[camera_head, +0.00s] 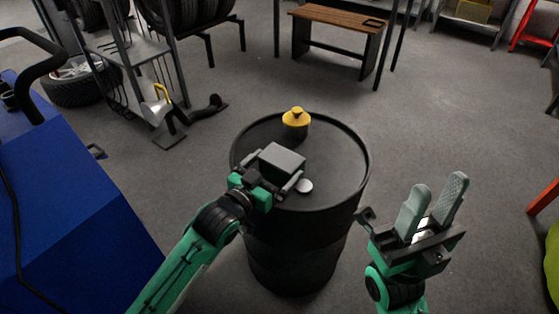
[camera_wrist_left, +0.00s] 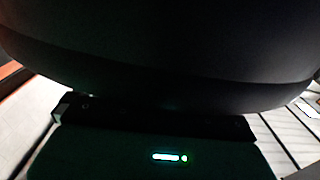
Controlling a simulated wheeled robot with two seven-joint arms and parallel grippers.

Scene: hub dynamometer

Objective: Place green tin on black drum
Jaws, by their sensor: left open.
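The black drum (camera_head: 342,185) stands upright in the middle of the head view. My left gripper (camera_head: 290,174) is open over the left part of its top, with its grey fingers partly overlapping in view. A small pale round disc (camera_head: 305,186) shows beside the fingers; I cannot tell what it belongs to. I cannot make out a green tin in either view. A large dark curved surface (camera_wrist_left: 170,50) fills most of the left wrist view, too dark to identify. My right gripper (camera_head: 436,188) is open and empty to the right of the drum, fingers pointing up.
A yellow-topped container (camera_head: 295,122) stands near the drum's far rim. A blue cabinet (camera_head: 70,200) is at the left. A wheeled rack (camera_head: 130,55) and a wooden-topped bench (camera_head: 338,20) stand behind.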

